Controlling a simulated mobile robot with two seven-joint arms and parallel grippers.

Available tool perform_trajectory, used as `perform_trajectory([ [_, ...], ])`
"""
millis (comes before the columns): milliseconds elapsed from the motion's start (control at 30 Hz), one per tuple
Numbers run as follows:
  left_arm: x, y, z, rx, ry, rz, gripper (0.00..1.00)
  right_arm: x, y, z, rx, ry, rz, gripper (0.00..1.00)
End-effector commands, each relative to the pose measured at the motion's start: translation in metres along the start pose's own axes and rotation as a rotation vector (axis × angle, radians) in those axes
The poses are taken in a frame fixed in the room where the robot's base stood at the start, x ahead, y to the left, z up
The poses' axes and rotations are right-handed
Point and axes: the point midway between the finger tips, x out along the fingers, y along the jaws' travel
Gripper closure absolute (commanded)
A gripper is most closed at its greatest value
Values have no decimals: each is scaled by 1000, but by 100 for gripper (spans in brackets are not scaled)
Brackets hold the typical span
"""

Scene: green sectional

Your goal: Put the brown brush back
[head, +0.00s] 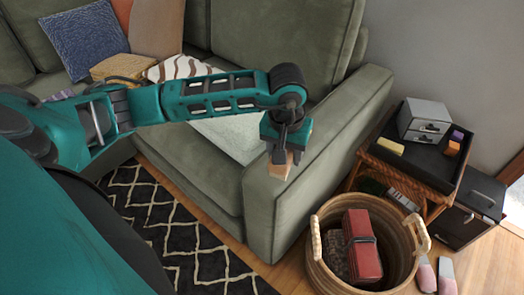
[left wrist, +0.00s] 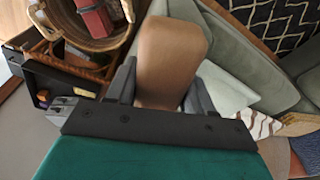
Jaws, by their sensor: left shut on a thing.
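The brown brush (left wrist: 172,50) is held between the fingers of my left gripper (left wrist: 158,88) and fills the middle of the left wrist view. In the head view only a small part of the brush (head: 279,169) shows below my left gripper (head: 285,148). The gripper points down above the front end of the sofa's right armrest. I cannot tell whether the brush touches the armrest. My right gripper is in neither view.
A woven basket (head: 314,240) with a red case (head: 361,246) stands right of the sofa (head: 215,160). A black tray table (head: 420,160) holds a grey drawer box (head: 424,120) and small blocks. A black box (head: 470,207) and pink slippers (head: 446,275) are at the right.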

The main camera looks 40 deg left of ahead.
Motion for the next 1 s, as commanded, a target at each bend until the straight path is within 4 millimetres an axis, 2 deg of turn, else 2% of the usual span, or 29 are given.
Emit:
perform_trajectory([
  [33,8,-7,-17,-75,10,-7,81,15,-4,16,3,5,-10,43],
  [200,-13,-29,-53,-282,6,-37,81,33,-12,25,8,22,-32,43],
  [400,-34,-44,-70,-412,2,-60,81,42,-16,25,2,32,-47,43],
  [467,-35,-45,-71,-426,0,-62,81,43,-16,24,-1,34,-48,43],
  [567,-21,-46,-69,-434,-4,-67,81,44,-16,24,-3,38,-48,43],
  [1000,91,-46,-51,-431,-5,-66,81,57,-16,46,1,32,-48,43],
])
